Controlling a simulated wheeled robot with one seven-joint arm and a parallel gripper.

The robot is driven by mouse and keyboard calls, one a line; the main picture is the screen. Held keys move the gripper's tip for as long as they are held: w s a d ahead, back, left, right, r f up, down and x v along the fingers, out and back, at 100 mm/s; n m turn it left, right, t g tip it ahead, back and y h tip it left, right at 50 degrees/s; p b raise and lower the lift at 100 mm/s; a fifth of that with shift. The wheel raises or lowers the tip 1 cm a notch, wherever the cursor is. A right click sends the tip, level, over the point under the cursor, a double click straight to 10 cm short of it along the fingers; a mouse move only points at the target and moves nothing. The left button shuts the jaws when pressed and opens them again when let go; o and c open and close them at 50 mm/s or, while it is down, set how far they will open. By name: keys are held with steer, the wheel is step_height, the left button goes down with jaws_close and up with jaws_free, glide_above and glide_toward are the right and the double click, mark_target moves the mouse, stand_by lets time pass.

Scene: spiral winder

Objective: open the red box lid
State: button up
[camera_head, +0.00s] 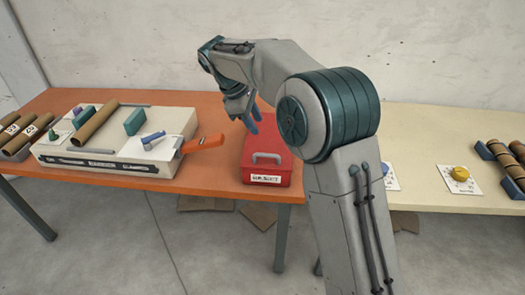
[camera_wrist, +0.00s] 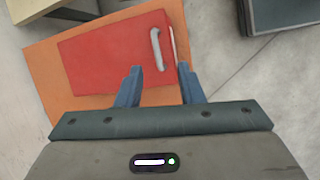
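The red box (camera_head: 267,168) stands on the orange table near its front right edge. Its lid looks closed, with a grey handle (camera_head: 267,157) on the near side and a printed label on the front. My gripper (camera_head: 250,118) is above the back of the box, fingers pointing down, partly in front of it. In the wrist view the red box (camera_wrist: 105,55) lies beyond my blue fingertips (camera_wrist: 158,70), which are apart with nothing between them. The handle (camera_wrist: 157,48) shows ahead of the gap between the fingers. My gripper does not appear to touch the box.
A winder (camera_head: 110,145) with an orange lever (camera_head: 203,143) stands left on the orange table (camera_head: 215,172). Brown tubes (camera_head: 20,135) lie at far left. A pale table (camera_head: 425,150) on the right holds a yellow object (camera_head: 460,173). A wall stands behind.

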mark_target(263, 155)
steer(key=shift+n, duration=0.7)
steer(key=a+x, duration=0.1)
steer(key=x, duration=0.4)
steer(key=w+a+x, duration=0.1)
steer(key=x, duration=0.8)
steer(key=shift+w+a+f, duration=0.3)
steer(key=shift+w+f, duration=0.1)
steer(key=shift+f, duration=0.3)
jaws_close()
